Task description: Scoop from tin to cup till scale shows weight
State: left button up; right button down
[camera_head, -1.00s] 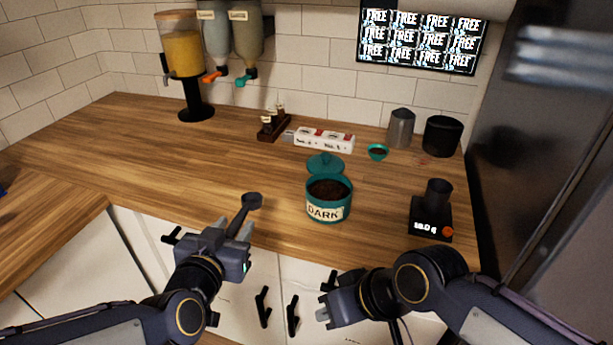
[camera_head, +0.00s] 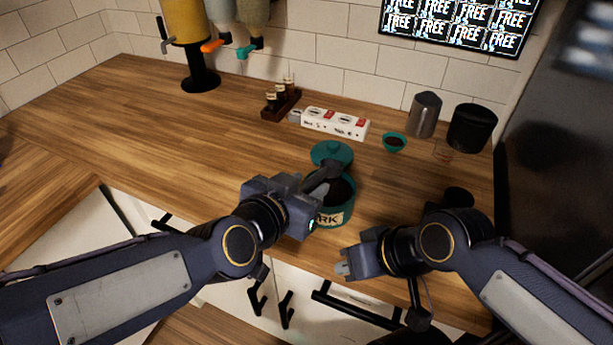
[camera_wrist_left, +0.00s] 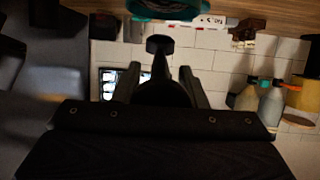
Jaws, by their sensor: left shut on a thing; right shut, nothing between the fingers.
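The teal tin (camera_head: 334,219) of dark grounds stands open on the counter, its label partly covered by my left gripper (camera_head: 312,198). My left gripper is shut on the dark scoop (camera_head: 325,176), whose head is at the tin's mouth; I cannot tell whether it touches the grounds. The scoop's head also shows in the left wrist view (camera_wrist_left: 160,43), near the tin's teal body (camera_wrist_left: 165,8). The black cup (camera_head: 459,195) is at the right, mostly behind my right arm, which hides the scale and its display. My right gripper (camera_head: 343,269) is shut and empty at the counter's front edge.
A teal lid (camera_head: 332,153) is just behind the tin. A small teal bowl (camera_head: 394,142), a metal pitcher (camera_head: 425,114) and a black canister (camera_head: 471,127) stand at the back right. A white box (camera_head: 335,123) lies behind the lid. The counter's left side is clear.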

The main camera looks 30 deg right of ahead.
pick_arm(q)
jog(key=shift+w+d+f+g+y+p, duration=0.3)
jog(key=shift+f+y+p, duration=0.25)
jog(key=shift+p, duration=0.95)
jog(key=shift+w+d+f+g+y+p, duration=0.2)
jog(key=shift+d+f+g+y+p, duration=0.35)
jog(key=shift+p, duration=0.9)
jog(key=shift+w+d+f+b, duration=0.1)
jog(key=shift+w+f+b, duration=0.05)
jog(key=shift+f+b, duration=0.65)
jog(key=shift+w+d+f+b, duration=0.1)
jog(key=shift+f+b, duration=0.35)
jog(key=shift+f, duration=0.5)
jog(key=shift+d+t, duration=0.15)
jog(key=shift+t, duration=0.1)
